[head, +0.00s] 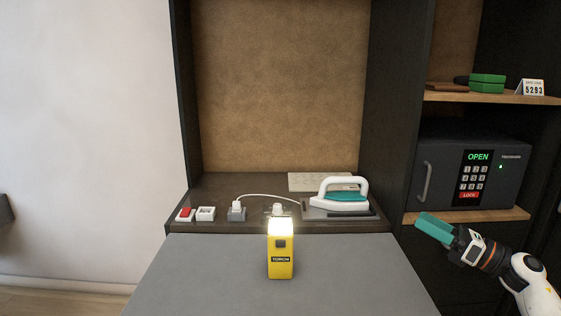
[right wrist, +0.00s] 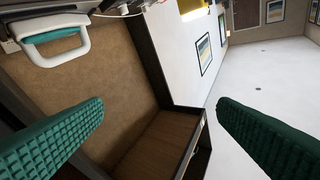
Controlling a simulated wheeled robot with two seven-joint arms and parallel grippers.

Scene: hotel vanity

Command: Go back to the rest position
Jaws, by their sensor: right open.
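My right gripper (head: 436,230) is at the right of the head view, in front of the shelf unit and below the safe. Its two teal fingers show apart with nothing between them in the right wrist view (right wrist: 160,125), so it is open and empty. My left gripper is not in view. A yellow torch (head: 281,257) stands upright on the grey tabletop (head: 200,275), with its top lit. My right gripper is well to the right of the torch and apart from it.
An iron (head: 342,194) rests on the dark ledge at the back; it also shows in the right wrist view (right wrist: 55,42). Switches (head: 186,214) and a plug with a white cord (head: 237,212) sit left of it. A safe (head: 470,170) reading OPEN stands on the right shelf.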

